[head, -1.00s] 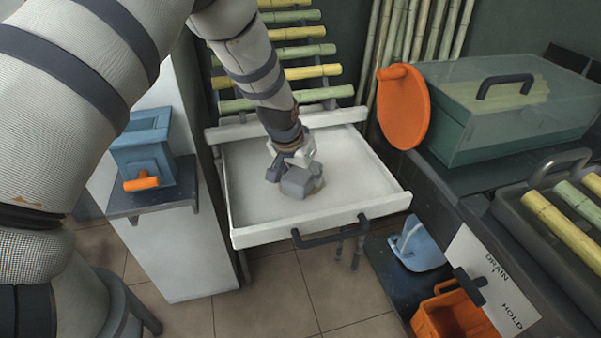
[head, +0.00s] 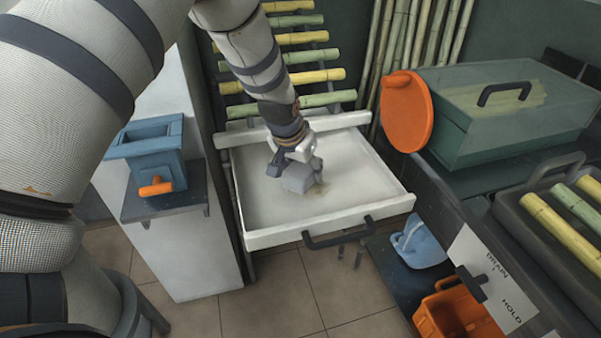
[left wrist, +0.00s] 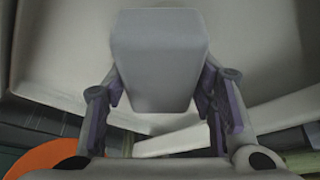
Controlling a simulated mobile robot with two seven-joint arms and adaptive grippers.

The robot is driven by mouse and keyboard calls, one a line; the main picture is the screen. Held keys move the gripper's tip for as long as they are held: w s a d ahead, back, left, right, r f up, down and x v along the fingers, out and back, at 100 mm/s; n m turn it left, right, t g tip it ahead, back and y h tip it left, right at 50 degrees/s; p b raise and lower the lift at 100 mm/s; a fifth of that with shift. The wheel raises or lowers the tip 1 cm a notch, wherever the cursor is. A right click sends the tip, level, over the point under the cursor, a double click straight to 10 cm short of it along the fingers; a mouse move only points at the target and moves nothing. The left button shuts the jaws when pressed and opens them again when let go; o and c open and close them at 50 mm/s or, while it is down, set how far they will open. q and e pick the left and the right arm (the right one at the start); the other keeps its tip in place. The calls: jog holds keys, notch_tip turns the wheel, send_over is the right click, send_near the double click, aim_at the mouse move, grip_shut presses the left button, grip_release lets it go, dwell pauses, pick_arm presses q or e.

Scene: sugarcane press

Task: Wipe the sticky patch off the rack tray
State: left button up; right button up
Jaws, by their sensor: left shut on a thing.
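The rack tray (head: 262,205) is a white pulled-out drawer with a dark handle at its front, in the middle of the head view. A faint brownish sticky patch (head: 319,190) shows on its floor. My left gripper (head: 300,170) is inside the tray, shut on a grey block (head: 297,178). The block is at or just above the tray floor, just left of the patch; I cannot tell whether it touches. In the left wrist view the block (left wrist: 160,60) sits between the fingers. My right gripper is not in view.
A blue box with an orange handle (head: 155,187) stands on a shelf at left. At right are an orange disc (head: 405,112), a clear-lidded green box (head: 510,115) and an orange bin (head: 452,315). Sugarcane stalks (head: 300,78) lie on the rack behind the tray.

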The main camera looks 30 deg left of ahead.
pick_arm(q)
notch_tip(320, 180, up, 3)
jog(key=shift+a+r+p, duration=0.1)
jog(key=shift+p, duration=0.45)
jog(key=shift+w+r, duration=0.1)
jog(key=shift+r, duration=0.05)
jog(key=shift+s+r, duration=0.2)
jog(key=shift+r, duration=0.5)
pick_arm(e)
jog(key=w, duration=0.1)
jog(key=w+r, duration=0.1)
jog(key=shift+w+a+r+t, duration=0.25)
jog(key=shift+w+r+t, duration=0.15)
